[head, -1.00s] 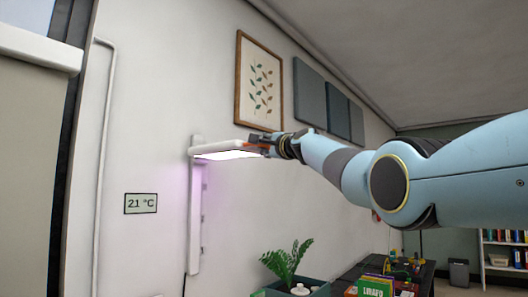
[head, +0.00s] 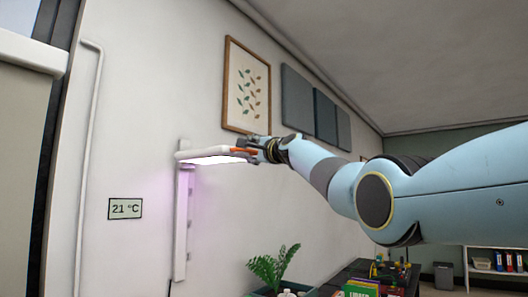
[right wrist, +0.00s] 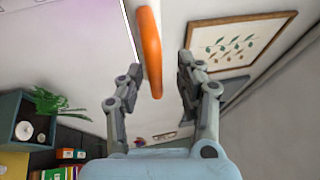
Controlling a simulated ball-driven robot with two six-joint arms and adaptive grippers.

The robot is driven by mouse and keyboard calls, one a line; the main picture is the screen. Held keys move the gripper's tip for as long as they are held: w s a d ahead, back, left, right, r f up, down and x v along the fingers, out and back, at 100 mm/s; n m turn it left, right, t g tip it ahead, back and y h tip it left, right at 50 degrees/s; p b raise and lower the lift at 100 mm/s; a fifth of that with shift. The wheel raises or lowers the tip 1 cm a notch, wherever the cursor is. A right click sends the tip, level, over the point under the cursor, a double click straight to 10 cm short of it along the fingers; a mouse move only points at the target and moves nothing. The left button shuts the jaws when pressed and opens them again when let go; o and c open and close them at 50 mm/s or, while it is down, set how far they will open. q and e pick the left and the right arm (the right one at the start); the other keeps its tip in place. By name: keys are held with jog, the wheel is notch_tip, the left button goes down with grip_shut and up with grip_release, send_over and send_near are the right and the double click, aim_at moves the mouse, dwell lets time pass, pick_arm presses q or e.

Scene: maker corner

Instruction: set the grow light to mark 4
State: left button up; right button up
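The grow light is a flat white lamp head (head: 212,157) with a glowing underside, near the top of a white upright wall rail (head: 182,225). An orange handle (head: 240,151) sits at its right end; it also shows in the right wrist view (right wrist: 151,55). My right gripper (right wrist: 160,72) is open, with its fingers on either side of the handle. The handle is closer to the left finger, and a clear gap shows to the right finger. In the head view the right gripper (head: 256,148) is at the handle end. No mark numbers are readable. My left gripper is out of view.
A framed leaf picture (head: 247,87) and grey panels (head: 297,98) hang on the wall behind the arm. Below are a potted plant (head: 272,266) and a dark table with books and small items. A 21 °C display (head: 125,209) is left of the rail.

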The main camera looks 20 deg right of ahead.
jog(key=v, duration=1.1)
jog(key=shift+s, duration=0.25)
jog(key=shift+d, duration=0.15)
